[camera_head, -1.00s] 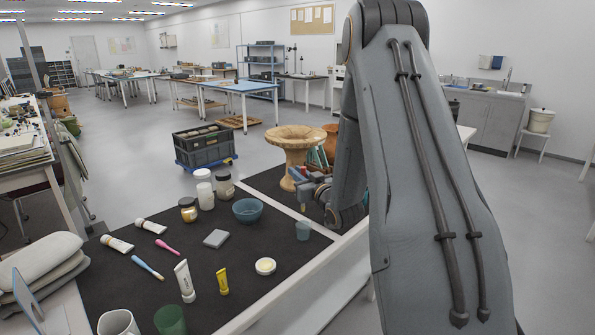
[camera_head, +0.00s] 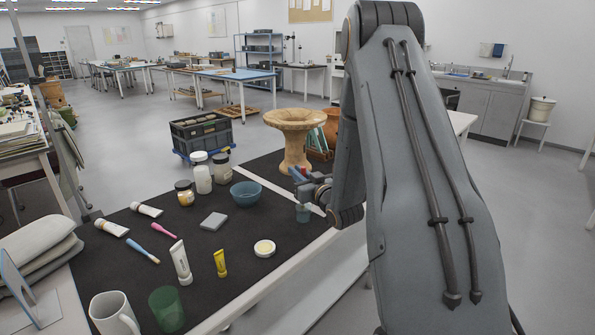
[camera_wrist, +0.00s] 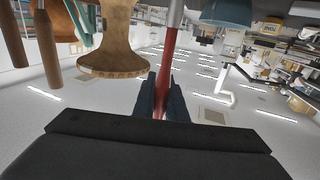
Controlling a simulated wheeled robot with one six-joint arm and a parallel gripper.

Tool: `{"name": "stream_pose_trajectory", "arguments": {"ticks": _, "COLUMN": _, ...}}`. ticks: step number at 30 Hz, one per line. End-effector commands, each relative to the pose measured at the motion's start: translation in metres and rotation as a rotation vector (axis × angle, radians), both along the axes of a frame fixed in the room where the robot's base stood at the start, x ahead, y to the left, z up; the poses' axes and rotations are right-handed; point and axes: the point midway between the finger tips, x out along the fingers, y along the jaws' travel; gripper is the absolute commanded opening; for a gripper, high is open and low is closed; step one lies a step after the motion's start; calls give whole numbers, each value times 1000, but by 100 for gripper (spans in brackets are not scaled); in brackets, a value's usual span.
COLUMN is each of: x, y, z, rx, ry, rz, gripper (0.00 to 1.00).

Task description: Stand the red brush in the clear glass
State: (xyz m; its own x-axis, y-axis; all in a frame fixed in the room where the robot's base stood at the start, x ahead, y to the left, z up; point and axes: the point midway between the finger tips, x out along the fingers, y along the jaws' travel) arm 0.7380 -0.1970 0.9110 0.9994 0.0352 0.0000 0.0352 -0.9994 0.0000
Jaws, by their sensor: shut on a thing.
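My gripper (camera_head: 300,180) is shut on the red brush (camera_wrist: 170,62), whose handle runs between the two dark fingers in the wrist view (camera_wrist: 160,98). A pale grey section of the brush leaves the top edge of that view, so its far end is hidden. In the head view the brush is too small and covered to make out clearly. The small, bluish clear glass (camera_head: 303,213) stands at the right edge of the dark mat, just below my gripper in the picture. I cannot tell whether the brush reaches into it.
Jars (camera_head: 203,178), tubes (camera_head: 181,264), a round tin (camera_head: 264,248), a green glass (camera_head: 166,310) and a white mug (camera_head: 112,315) stand on the mat (camera_head: 120,268).

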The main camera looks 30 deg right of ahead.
Motion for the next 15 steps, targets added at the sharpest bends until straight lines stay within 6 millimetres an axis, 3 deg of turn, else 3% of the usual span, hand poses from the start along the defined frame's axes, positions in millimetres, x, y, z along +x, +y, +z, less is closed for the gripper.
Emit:
{"name": "stream_pose_trajectory", "arguments": {"ticks": 14, "x": 0, "y": 0, "z": -6, "rx": 0, "ry": 0, "rz": 0, "gripper": 0}}
{"name": "stream_pose_trajectory", "arguments": {"ticks": 15, "x": 0, "y": 0, "z": -6, "rx": 0, "ry": 0, "rz": 0, "gripper": 15}}
